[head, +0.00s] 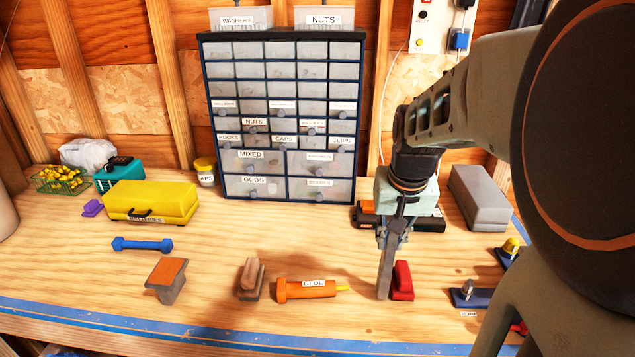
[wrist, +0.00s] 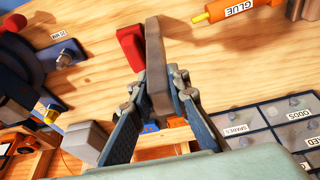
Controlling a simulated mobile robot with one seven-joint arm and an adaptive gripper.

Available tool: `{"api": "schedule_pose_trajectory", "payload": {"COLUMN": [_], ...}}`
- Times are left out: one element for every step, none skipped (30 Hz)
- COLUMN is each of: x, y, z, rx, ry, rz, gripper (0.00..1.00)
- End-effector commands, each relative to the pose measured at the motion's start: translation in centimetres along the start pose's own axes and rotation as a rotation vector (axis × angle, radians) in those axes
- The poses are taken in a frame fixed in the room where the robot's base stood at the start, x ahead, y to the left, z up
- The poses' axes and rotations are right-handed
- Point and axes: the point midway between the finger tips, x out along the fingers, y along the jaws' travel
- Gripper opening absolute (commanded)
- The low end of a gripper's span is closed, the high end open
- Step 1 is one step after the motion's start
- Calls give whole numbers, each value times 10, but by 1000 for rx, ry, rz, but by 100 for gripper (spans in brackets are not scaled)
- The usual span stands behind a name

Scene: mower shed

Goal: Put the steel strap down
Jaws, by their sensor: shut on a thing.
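The steel strap (head: 386,268) is a long, flat grey-brown bar. It hangs nearly upright below my gripper (head: 393,232), over the workbench. My gripper is shut on its upper part. In the wrist view the strap (wrist: 156,58) runs out from between the fingers of my gripper (wrist: 157,97). Its lower end is just left of a red block (head: 402,281), close to the bench top. I cannot tell whether it touches the wood or the block.
An orange glue tube (head: 308,289) lies to the left, with a wooden-topped block (head: 251,279) beyond it. A drawer cabinet (head: 205,120) stands behind. Bare wood lies behind the glue tube.

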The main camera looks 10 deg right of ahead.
Motion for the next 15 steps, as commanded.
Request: {"api": "schedule_pose_trajectory", "payload": {"x": [10,12,13,14,13,12,12,12,12,12,12,12,14,15,16], "y": [0,0,0,0,0,0,0,0,0,0,0,0,0,0,0], "z": [4,6,6,6,6,6,6,6,6,6,6,6,6,7,7], "rx": [0,0,0,0,0,0,0,0,0,0,0,0,0,0,0], "ry": [2,2,3,3,3,4,4,3,3,3,3,3,3,3,3], "rz": [0,0,0,0,0,0,0,0,0,0,0,0,0,0,0], "gripper": [0,0,0,0,0,0,0,0,0,0,0,0,0,0,0]}}
